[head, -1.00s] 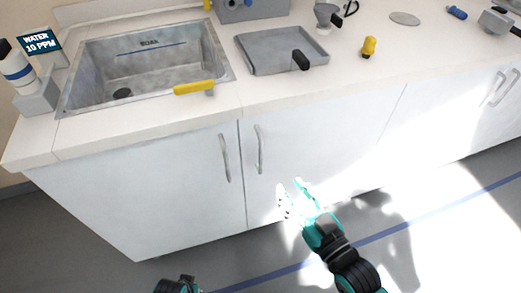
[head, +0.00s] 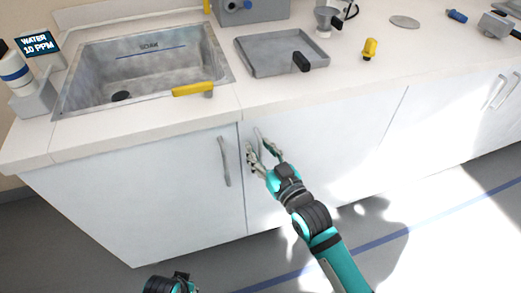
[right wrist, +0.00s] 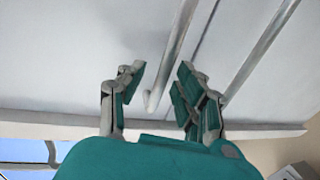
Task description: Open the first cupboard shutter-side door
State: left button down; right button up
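The cupboard under the sink has two pale doors meeting at a vertical seam. The left door (head: 130,195) has a grey bar handle (head: 224,160) near the seam. The right door (head: 330,140) has its own bar handle (head: 259,137), partly hidden behind my right gripper. Both doors are shut. My right gripper (head: 264,150) is open at that right handle. In the right wrist view, the handle (right wrist: 170,50) runs down between the spread fingers (right wrist: 158,85), with a gap on each side. At the bottom edge only part of my left arm shows; its fingers are not seen.
The counter above holds a sink (head: 140,70), a yellow-handled item (head: 190,90) at its front edge, a grey tray (head: 265,55) and a yellow object (head: 369,49). Another cupboard section with handles (head: 497,92) lies at right. The floor in front is clear.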

jog(key=shift+c, duration=0.4)
grip_shut()
jog(key=shift+s, duration=0.1)
